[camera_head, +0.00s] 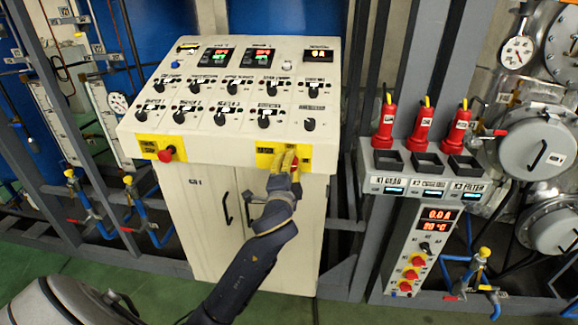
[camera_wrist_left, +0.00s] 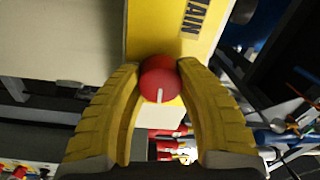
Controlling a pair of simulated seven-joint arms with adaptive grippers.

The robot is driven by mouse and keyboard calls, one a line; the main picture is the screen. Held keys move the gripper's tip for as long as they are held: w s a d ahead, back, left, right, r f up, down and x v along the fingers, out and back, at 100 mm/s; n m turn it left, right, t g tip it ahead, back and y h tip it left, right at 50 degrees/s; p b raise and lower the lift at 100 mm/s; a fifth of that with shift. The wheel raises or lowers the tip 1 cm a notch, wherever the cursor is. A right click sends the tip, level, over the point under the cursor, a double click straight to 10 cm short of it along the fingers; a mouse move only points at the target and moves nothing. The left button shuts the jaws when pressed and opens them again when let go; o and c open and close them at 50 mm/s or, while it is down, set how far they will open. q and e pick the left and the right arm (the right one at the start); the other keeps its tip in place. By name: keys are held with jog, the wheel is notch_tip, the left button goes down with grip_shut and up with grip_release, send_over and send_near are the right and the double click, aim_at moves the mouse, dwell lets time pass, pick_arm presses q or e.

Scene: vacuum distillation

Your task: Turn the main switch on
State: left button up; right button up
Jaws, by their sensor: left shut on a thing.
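The main switch is a red round knob (camera_wrist_left: 159,78) with a white pointer line, on a yellow plate (camera_wrist_left: 185,30) lettered "MAIN". In the wrist view the pointer line lies nearly upright in the picture, at the knob's lower part. My left gripper (camera_wrist_left: 159,84) has its two yellow fingers on either side of the knob, shut on it. In the head view my left gripper (camera_head: 285,162) is at the yellow plate (camera_head: 265,150) on the right of the console's front face. Its fingers mostly hide the knob there.
The white console (camera_head: 225,145) has rows of black knobs and lit displays on its sloping top. A red button (camera_head: 166,154) sits on another yellow plate at front left. Cabinet door handles (camera_head: 227,207) are below. A grey rack (camera_head: 425,175) with red-handled tools stands at right.

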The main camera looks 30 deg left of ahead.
pick_arm(q)
jog(key=shift+m, duration=0.6)
jog(key=o, duration=1.3)
jog(key=v, duration=1.2)
jog(key=shift+r, duration=0.1)
